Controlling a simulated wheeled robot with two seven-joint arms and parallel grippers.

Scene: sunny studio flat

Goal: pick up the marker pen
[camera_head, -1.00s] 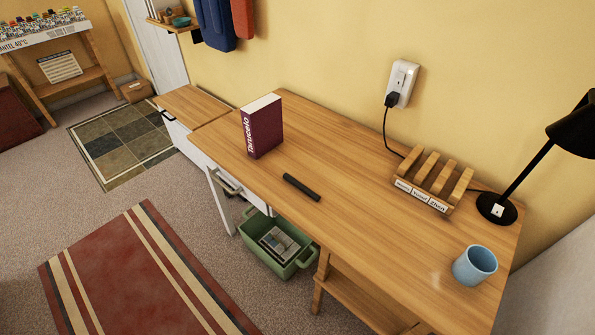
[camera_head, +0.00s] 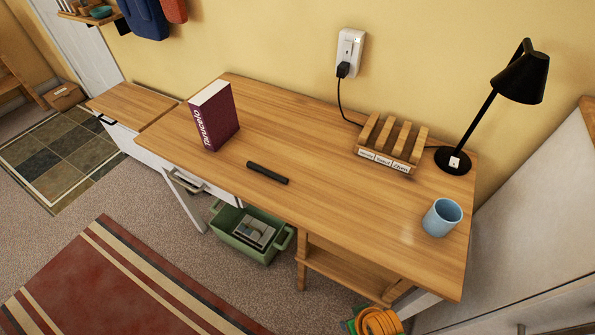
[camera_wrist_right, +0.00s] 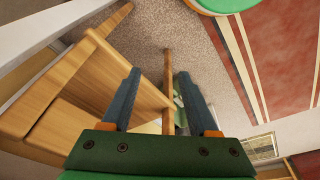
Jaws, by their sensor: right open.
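The black marker pen (camera_head: 267,173) lies on the wooden desk (camera_head: 300,205), near its front edge, in the head view. It lies to the right of the upright purple book. My right gripper (camera_wrist_right: 166,95) shows only in the right wrist view. Its two blue-grey fingers are spread apart with nothing between them. Behind them are the floor, a wooden leg and wooden shelving. The pen does not show in the wrist view. My left gripper is in neither view.
A purple book (camera_head: 214,116) stands on the desk. A wooden rack (camera_head: 392,146), a black lamp (camera_head: 453,160) and a blue mug (camera_head: 441,217) are on the right. A green crate (camera_head: 250,234) sits below. The desk around the pen is clear.

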